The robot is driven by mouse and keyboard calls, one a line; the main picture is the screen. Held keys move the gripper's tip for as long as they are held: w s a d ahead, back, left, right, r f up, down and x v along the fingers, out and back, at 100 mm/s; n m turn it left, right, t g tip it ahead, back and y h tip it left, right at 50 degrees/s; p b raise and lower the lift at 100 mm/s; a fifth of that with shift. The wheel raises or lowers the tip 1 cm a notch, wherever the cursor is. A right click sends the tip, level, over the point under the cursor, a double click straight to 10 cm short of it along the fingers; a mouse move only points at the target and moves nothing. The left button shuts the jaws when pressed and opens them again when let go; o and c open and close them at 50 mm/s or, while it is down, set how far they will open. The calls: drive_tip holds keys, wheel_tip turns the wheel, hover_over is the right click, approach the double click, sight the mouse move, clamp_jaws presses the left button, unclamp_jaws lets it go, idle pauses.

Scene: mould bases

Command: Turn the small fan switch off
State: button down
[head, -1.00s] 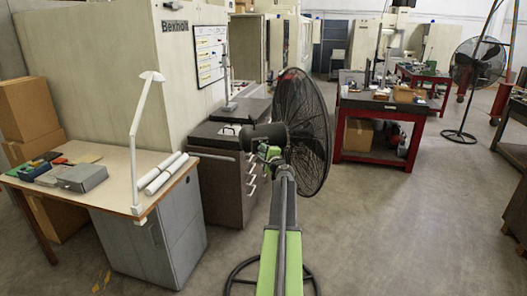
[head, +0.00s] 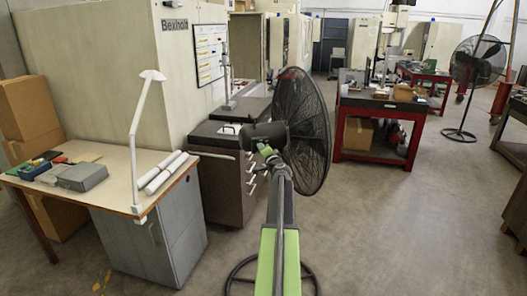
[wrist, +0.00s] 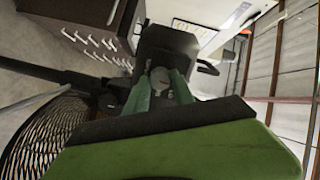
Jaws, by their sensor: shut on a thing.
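The black fan (head: 302,125) stands in the middle of the head view, its round cage facing right and its motor housing (head: 262,133) facing left. My gripper (head: 266,152) is at the back of the housing, and the switch is too small to make out there. In the wrist view the dark housing (wrist: 168,42) lies ahead. A small round grey switch knob (wrist: 160,76) with a reddish mark sits on it. The green fingers of my gripper (wrist: 160,82) are on both sides of the knob and shut on it.
A desk (head: 115,165) with a white lamp and paper rolls stands at the left. A dark drawer cabinet (head: 222,185) is just behind the fan. A red workbench (head: 378,120) and a second fan (head: 477,62) stand at the right.

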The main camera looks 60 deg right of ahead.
idle(0.5)
drive_tip(key=c, duration=1.1)
unclamp_jaws()
drive_tip(key=p+v, duration=0.1)
drive_tip(key=v, duration=1.6)
drive_tip(key=shift+s+a, duration=0.15)
